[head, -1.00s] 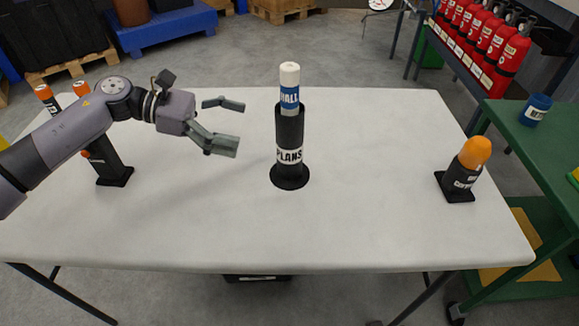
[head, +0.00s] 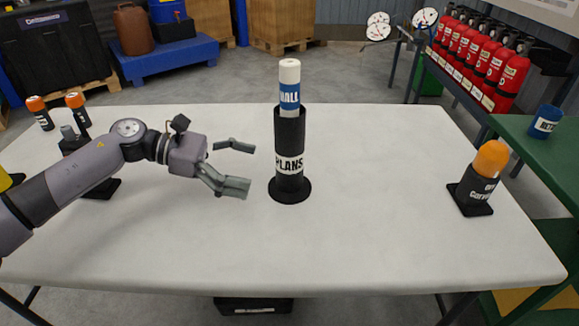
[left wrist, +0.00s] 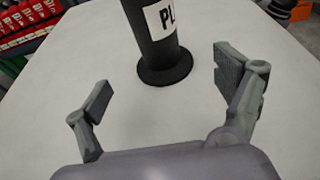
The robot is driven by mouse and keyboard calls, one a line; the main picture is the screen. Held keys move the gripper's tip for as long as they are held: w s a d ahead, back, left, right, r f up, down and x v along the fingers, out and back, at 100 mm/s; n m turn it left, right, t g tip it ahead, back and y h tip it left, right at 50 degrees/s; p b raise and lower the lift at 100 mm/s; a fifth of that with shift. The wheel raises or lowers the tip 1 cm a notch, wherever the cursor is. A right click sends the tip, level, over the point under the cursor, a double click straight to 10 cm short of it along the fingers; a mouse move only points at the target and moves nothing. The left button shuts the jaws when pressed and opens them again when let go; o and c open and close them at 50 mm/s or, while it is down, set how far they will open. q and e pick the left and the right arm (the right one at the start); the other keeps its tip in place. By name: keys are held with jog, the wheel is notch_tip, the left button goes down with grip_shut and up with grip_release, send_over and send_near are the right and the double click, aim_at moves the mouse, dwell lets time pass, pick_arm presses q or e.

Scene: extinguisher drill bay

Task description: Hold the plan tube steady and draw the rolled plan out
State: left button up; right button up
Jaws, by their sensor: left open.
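The black plan tube (head: 290,172), labelled PLANS, stands upright on its round base near the middle of the white table. The rolled plan (head: 289,75), white with a blue HALL band, sticks up out of its top. My left gripper (head: 242,167) is open and empty, to the left of the tube and apart from it, fingers pointing at it. In the left wrist view the lower tube (left wrist: 154,35) and its base show ahead, between and beyond the two open fingers (left wrist: 160,85). The rolled plan is out of that view. My right gripper is not in view.
On the white table (head: 390,245), a black holder with an orange-topped item (head: 484,170) stands at the right. Orange-capped items (head: 76,108) stand at the far left behind my arm. A green cart (head: 545,165) adjoins the right side. The table around the tube is clear.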

aim_at(279, 175)
pick_arm(q)
jog(key=x, duration=0.7)
jog(key=shift+f, duration=0.1)
jog(key=shift+d+f+b, duration=0.1)
jog(key=shift+d+b, duration=0.2)
jog(key=shift+d, duration=0.25)
